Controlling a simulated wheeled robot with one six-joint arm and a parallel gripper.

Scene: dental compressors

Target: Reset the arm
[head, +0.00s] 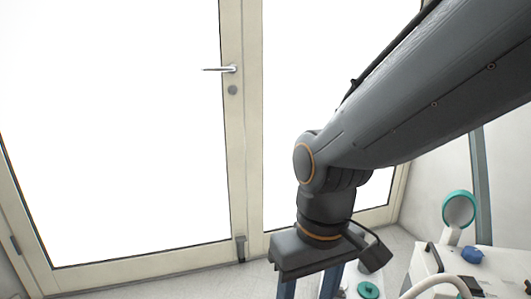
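My arm reaches in from the upper right and bends down at the wrist. My gripper (308,287) hangs at the bottom middle, pointing down. Its two blue fingers stand apart with a gap between them, so it looks open. The fingertips are cut off by the lower edge of the picture. I see nothing held in the visible part of the gap.
A cream-framed glass double door (237,150) with a metal handle (222,69) fills the background. At the lower right is white equipment (490,262) with a teal-rimmed round part (459,209), a blue knob (472,255) and a pale hose (437,281). A green round part (368,290) sits beside my gripper.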

